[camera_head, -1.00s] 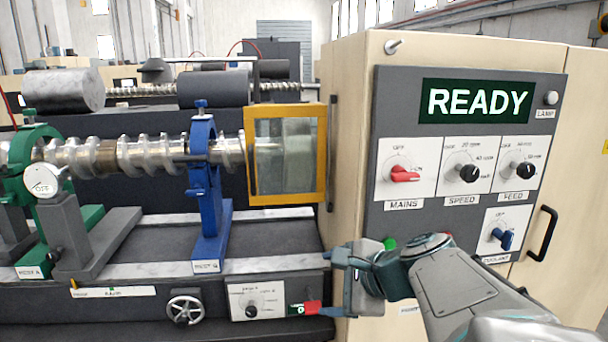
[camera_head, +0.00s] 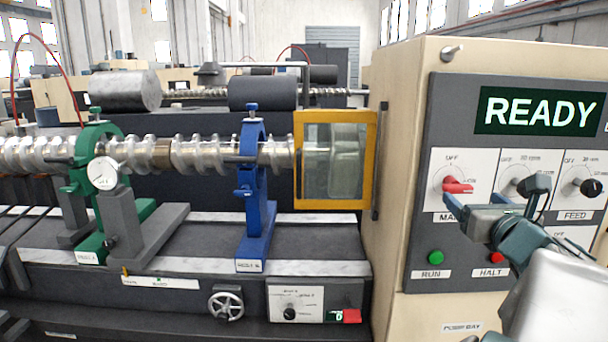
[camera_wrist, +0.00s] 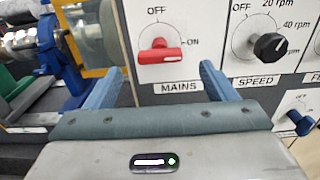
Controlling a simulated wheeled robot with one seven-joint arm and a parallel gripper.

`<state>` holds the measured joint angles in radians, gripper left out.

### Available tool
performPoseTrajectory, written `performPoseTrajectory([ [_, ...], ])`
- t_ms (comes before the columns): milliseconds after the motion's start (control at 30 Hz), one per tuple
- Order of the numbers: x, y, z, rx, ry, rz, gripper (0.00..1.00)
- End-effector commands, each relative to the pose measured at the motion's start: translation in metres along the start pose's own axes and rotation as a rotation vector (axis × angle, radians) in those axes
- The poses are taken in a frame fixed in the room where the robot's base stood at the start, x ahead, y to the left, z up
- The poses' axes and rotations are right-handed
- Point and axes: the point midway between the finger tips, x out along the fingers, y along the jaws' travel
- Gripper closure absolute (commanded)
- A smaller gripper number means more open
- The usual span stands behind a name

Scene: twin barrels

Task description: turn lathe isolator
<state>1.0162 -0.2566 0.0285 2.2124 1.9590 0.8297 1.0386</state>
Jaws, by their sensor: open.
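The red mains switch (camera_head: 457,186) is on its white plate marked OFF and ON, at the upper left of the control panel. In the wrist view the red handle (camera_wrist: 160,53) lies about level, its right end towards the ON mark. My gripper (camera_head: 495,194) is in front of the panel, just below and right of the switch in the head view. In the wrist view my gripper (camera_wrist: 163,69) is open and empty, its fingers on either side of and below the red handle. I see no contact with the handle.
The speed knob (camera_wrist: 270,46) and blue coolant knob (camera_wrist: 301,122) are close on the right. The READY display (camera_head: 540,110) is above. The green RUN button (camera_head: 436,257) and red HALT button (camera_head: 496,257) are below. The yellow-framed guard (camera_head: 299,160) stands left.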

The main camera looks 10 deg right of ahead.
Motion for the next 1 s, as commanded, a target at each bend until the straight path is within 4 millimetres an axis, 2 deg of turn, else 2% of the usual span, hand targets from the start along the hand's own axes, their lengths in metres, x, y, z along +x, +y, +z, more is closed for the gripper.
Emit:
performPoseTrajectory([
  [100,0.026,0.000,0.000,0.001,0.002,0.002,0.22],
  [333,0.061,0.000,0.001,-0.001,0.001,0.000,0.22],
  [500,0.073,0.000,0.000,-0.001,0.000,0.001,0.22],
  [800,0.075,0.000,0.000,-0.002,0.000,0.000,0.22],
  [833,0.075,0.000,0.000,-0.002,0.000,0.000,0.27],
  [967,0.075,0.000,0.000,-0.002,0.000,0.001,0.64],
  [1000,0.075,0.000,0.000,-0.002,0.000,0.000,0.67],
])
